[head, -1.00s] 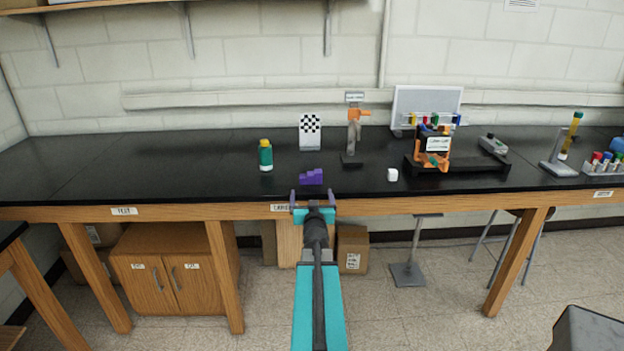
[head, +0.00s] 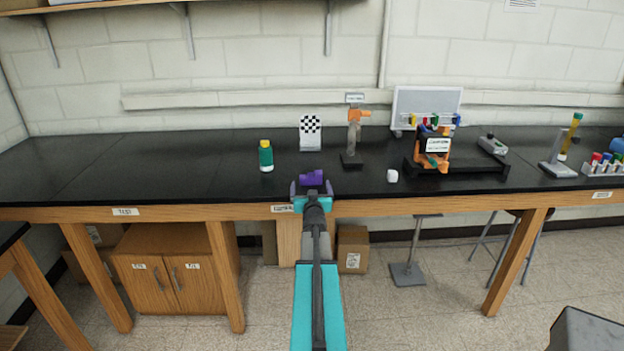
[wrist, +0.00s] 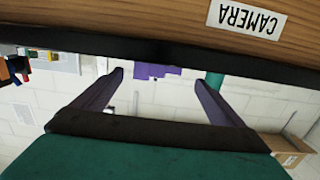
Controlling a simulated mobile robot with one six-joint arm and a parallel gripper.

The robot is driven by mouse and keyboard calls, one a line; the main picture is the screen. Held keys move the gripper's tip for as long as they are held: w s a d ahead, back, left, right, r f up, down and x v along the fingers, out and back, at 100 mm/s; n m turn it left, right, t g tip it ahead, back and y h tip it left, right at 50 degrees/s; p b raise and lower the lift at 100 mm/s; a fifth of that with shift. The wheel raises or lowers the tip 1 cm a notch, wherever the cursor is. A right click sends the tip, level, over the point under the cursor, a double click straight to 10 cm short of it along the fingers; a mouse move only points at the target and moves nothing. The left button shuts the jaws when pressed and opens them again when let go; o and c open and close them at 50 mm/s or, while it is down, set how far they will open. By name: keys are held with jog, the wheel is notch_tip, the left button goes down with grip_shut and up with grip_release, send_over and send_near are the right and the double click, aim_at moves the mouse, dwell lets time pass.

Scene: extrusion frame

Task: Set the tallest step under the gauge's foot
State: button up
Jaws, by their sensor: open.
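A purple stepped block (head: 312,177) lies on the black bench near its front edge. My gripper (head: 312,187) is open and empty at that edge, just on the near side of the block. In the wrist view the block (wrist: 152,71) shows between and beyond the tips of my gripper (wrist: 158,79), partly hidden by the bench edge. A stand with a dark base, an upright and an orange part on top (head: 353,138) is behind the block to the right; it may be the gauge, and its foot is too small to make out.
A green bottle with a yellow cap (head: 265,156) stands left of the block. A checkered board (head: 310,132) stands behind. A black fixture with orange parts (head: 460,165) is farther right. The left bench top is clear.

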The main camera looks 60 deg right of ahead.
aim_at(311, 178)
jog(key=shift+w+d, duration=0.35)
jog(key=shift+d, duration=0.1)
jog(key=shift+d, duration=0.1)
jog(key=shift+p+x, duration=0.85)
jog(key=shift+x, duration=1.6)
jog(key=shift+s+d+r, duration=0.1)
jog(key=c, duration=1.3)
jog(key=shift+r, duration=0.1)
